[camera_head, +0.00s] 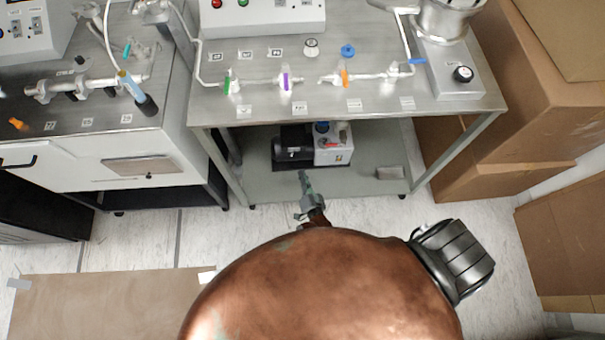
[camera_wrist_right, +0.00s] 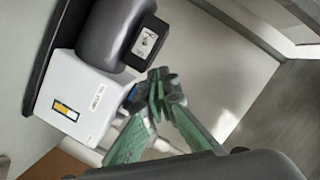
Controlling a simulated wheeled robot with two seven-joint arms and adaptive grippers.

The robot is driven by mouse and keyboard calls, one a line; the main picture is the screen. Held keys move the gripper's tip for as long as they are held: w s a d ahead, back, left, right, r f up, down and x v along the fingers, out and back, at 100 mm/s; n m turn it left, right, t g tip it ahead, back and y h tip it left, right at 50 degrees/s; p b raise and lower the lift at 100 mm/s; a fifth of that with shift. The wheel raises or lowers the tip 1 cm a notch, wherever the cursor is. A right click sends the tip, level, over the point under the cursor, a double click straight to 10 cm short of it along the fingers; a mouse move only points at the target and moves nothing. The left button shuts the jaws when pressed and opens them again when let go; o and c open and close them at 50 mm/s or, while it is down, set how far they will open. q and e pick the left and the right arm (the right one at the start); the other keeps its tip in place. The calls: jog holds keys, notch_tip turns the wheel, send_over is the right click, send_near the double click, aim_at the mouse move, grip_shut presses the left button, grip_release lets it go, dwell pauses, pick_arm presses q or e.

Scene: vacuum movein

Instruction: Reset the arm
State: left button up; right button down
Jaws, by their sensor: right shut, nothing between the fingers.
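My right gripper (camera_head: 304,182) reaches toward the lower shelf of the middle table, in front of the vacuum pump (camera_head: 332,150). In the right wrist view its green fingers (camera_wrist_right: 162,82) are shut at the tips with nothing between them. The fingers overlap the pump's white box (camera_wrist_right: 85,100) in that view; whether they touch it I cannot tell. The pump has a black motor (camera_head: 292,147) and stands on the lower shelf (camera_head: 262,180). My left gripper is not in view.
The metal tabletop (camera_head: 245,105) above the pump carries glass-like tubing with coloured valves. A cabinet (camera_head: 60,165) stands left of it. Cardboard boxes (camera_head: 555,60) are stacked on the right. Pale floor (camera_head: 150,235) is open in front, with a brown sheet (camera_head: 100,305) at lower left.

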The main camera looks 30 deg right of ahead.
jog(key=shift+s, duration=0.1)
jog(key=s+d+f+n+g+y+p, duration=0.1)
jog(key=s+f+n+g+p, duration=0.3)
jog(key=s, duration=0.8)
jog(key=s+d+f+n+g+y+p, duration=0.1)
jog(key=s+f+n+g+y+p, duration=0.15)
jog(key=s+f, duration=0.7)
jog(key=s+d+f+n+g+y+p, duration=0.1)
jog(key=s+d+f+n+g+p, duration=0.2)
jog(key=s, duration=1.2)
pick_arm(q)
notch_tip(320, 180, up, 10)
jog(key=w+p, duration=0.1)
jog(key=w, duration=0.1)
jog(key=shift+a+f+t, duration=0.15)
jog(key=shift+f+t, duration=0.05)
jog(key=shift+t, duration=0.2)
pick_arm(e)
jog(key=s+d+n+g, duration=0.2)
jog(key=s, duration=0.7)
jog(key=s+d+n+g+h, duration=0.1)
jog(key=s+d+n+g, duration=0.1)
jog(key=s, duration=0.6)
jog(key=shift+s+g, duration=0.4)
jog(key=shift+g, duration=0.45)
jog(key=shift+a, duration=0.1)
